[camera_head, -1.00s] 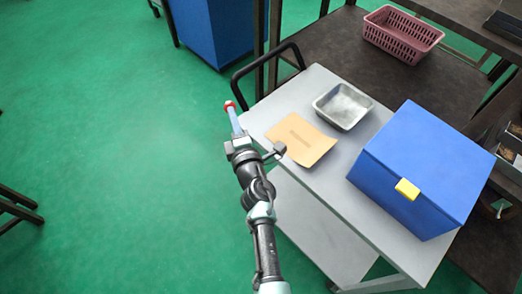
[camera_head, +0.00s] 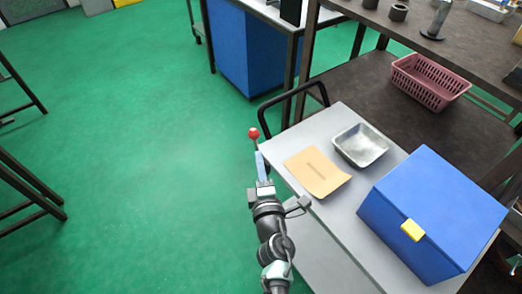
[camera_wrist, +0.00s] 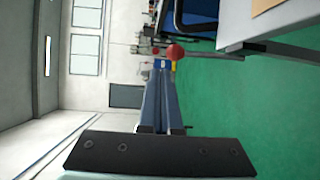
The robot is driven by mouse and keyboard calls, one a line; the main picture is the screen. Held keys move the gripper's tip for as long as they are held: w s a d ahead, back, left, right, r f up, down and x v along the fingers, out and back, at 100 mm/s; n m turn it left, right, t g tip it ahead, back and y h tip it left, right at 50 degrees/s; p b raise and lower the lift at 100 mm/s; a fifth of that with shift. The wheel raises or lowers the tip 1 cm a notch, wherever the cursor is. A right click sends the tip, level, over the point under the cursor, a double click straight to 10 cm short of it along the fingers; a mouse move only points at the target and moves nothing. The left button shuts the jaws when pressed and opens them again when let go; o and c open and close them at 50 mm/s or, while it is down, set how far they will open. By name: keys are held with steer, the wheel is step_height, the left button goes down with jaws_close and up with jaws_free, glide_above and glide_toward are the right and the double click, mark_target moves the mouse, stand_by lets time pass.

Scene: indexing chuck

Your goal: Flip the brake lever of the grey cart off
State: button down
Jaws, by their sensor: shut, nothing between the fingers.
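The grey cart (camera_head: 345,228) stands at the right of the head view, with a black push handle at its far end. The brake lever's red ball knob (camera_head: 254,133) sticks up beside the cart's far left corner, with a short piece of stem below it. My gripper (camera_head: 260,156) is shut and empty, its fingertips just short of the knob and close to the stem. In the wrist view the red knob (camera_wrist: 176,51) shows just beyond and beside the shut fingertips (camera_wrist: 162,64). I cannot tell whether they touch the lever. Its lower part is hidden.
On the cart top lie an orange-tan envelope (camera_head: 317,173), a metal tray (camera_head: 361,146) and a blue box (camera_head: 430,215) with a yellow latch. A dark shelf with a pink basket (camera_head: 430,82) stands behind.

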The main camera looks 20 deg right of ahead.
steer(key=s, duration=0.3)
steer(key=s+a+r+p, duration=0.1)
steer(key=s, duration=0.1)
steer(key=shift+r, duration=0.1)
steer(key=shift+d+r, duration=0.1)
stand_by(0.4)
